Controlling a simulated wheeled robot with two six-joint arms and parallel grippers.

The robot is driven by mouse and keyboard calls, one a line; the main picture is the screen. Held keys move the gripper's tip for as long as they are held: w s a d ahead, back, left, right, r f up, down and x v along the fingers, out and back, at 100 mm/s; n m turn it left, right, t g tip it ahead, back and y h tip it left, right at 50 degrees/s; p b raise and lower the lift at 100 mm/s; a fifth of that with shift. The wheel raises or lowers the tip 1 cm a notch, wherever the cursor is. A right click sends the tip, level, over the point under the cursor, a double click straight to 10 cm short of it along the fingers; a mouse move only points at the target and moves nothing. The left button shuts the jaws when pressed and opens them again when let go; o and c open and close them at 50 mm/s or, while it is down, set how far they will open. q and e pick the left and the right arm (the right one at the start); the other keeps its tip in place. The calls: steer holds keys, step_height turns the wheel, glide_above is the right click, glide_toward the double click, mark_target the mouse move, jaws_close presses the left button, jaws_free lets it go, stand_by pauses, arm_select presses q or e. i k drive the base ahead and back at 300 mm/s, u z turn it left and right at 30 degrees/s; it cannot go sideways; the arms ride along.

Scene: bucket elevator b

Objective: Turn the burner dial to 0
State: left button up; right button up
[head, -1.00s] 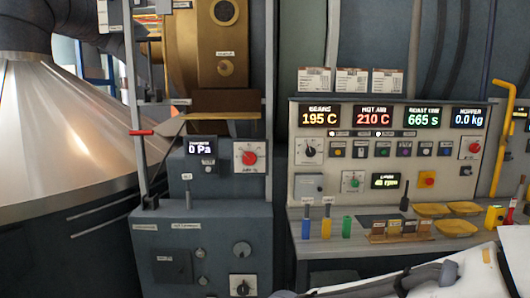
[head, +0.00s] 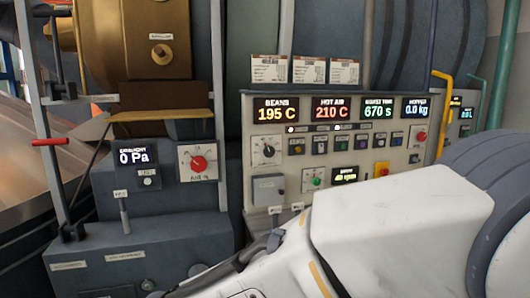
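The control panel (head: 231,133) stands at centre right, and several dials show on it and beside it. A black dial on a white plate (head: 266,151) is at its upper left. A larger red dial on a white plate (head: 198,162) is on the grey machine to the left. The dial labels are too small to read, so I cannot tell which is the burner dial. My white arm covers the lower right. Neither gripper is in view.
Displays read BEANS 195 C (head: 276,110), HOT AIR 210 C (head: 333,109), 670 s (head: 380,107) and 0.0 kg (head: 416,107). A pressure display (head: 134,157) reads 0 Pa. A yellow pipe (head: 443,105) stands at the panel's right edge. My arm hides most of the lower shelf.

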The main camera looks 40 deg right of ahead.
mark_target(269, 151)
steer(key=z, duration=0.55)
steer(key=i, duration=0.9)
steer(key=z, duration=0.7)
